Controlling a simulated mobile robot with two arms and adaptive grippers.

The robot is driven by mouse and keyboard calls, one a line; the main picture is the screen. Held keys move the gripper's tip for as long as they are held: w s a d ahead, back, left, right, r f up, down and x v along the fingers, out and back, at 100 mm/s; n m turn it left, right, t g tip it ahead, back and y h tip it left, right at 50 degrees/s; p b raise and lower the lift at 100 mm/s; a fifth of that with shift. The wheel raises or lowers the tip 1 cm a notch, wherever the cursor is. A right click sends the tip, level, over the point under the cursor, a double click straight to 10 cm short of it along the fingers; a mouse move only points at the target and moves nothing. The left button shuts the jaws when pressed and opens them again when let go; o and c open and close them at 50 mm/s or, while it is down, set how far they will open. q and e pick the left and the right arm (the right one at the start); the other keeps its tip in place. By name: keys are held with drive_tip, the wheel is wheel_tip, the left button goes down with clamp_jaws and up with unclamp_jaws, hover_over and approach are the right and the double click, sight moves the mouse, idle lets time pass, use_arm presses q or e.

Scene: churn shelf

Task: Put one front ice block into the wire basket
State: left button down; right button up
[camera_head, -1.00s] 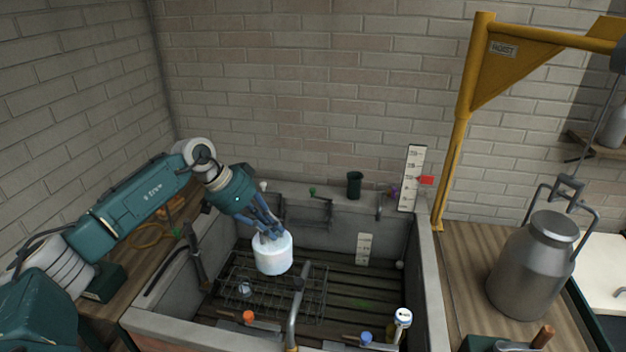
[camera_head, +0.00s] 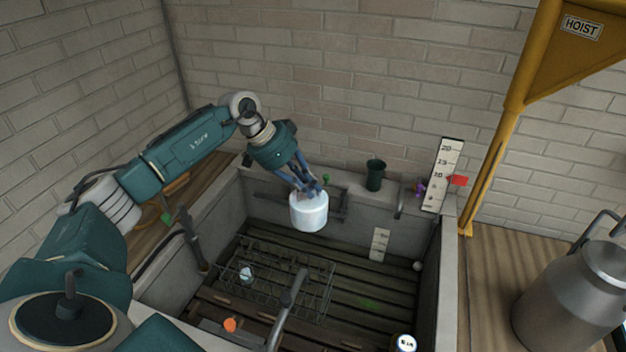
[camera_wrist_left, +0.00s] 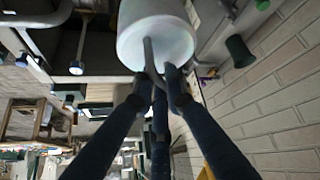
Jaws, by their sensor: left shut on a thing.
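A white, rounded ice block (camera_head: 309,212) hangs from my left gripper (camera_head: 311,190), whose fingers are shut on its top. It is in the air above the stone trough, near the back wall and beyond the wire basket as seen from the head. In the left wrist view the block (camera_wrist_left: 155,30) fills the top, with a thin grey loop at the fingertips (camera_wrist_left: 160,75). The wire basket (camera_head: 322,290) sits low in the trough on dark slats. A small pale item (camera_head: 246,274) shows at the basket's left part. My right gripper is out of view.
The trough's walls (camera_head: 210,235) surround the basket. A curved grey pipe (camera_head: 288,300) stands in front of it. A dark green cup (camera_head: 375,175) and a marked gauge (camera_head: 443,175) stand at the back rim. A metal churn (camera_head: 575,300) stands at right.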

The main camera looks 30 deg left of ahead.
sight(307, 204)
use_arm(q)
drive_tip(key=shift+s+f, duration=0.1)
drive_tip(key=shift+f, duration=0.8)
wheel_tip(307, 204, down, 6)
drive_tip(key=shift+r, duration=0.2)
wheel_tip(307, 204, down, 3)
drive_tip(key=shift+f, duration=0.1)
wheel_tip(307, 204, down, 34)
drive_tip(key=b, duration=2.3)
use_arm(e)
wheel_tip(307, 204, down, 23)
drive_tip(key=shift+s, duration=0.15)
